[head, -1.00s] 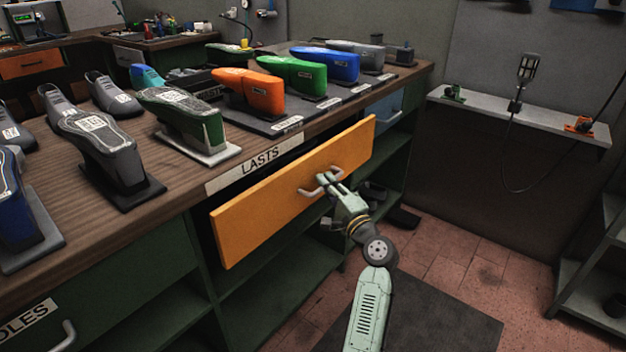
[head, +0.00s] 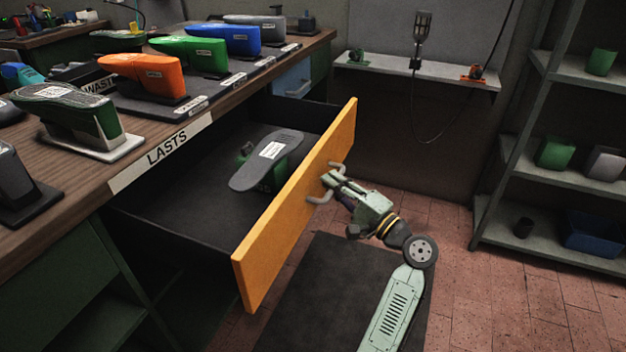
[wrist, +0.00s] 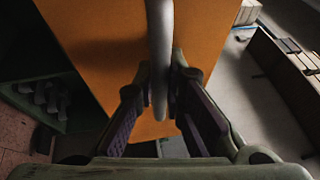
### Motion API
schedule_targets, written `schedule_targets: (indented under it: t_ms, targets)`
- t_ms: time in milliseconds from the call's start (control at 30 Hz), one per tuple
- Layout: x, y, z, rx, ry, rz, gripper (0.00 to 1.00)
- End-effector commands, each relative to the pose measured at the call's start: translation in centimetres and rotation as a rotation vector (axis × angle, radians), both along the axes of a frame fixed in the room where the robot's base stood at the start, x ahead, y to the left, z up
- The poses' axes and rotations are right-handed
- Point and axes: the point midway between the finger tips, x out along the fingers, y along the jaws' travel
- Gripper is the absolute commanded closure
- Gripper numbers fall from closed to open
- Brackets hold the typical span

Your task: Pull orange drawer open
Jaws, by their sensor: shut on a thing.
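The orange drawer (head: 298,222) stands well out from the bench, and its dark inside shows. My gripper (head: 330,184) is shut on the drawer's grey bar handle (head: 339,167) at the front face. In the wrist view the handle (wrist: 160,60) runs down between the two fingers of my gripper (wrist: 161,92), with the orange front behind it. A grey and green last (head: 268,160) with a white label lies inside the drawer.
The bench top (head: 60,185) holds several coloured lasts. A "LASTS" label (head: 165,148) marks its edge above the drawer. A dark mat (head: 330,300) lies on the tiled floor. Shelves (head: 560,180) with pots stand at the right, with open floor before them.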

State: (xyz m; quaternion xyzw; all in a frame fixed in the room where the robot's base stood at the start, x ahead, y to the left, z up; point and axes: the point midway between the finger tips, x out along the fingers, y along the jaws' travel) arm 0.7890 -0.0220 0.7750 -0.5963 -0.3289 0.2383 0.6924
Motion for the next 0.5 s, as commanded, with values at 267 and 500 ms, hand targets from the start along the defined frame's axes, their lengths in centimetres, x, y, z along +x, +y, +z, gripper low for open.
schedule_targets:
  t_ms: [267, 500]
  targets:
    - [-0.6, -1.5, -0.1, 0.0, 0.003, 0.003, 1.0]
    - [-0.6, -1.6, -0.1, 0.0, 0.003, 0.003, 1.0]
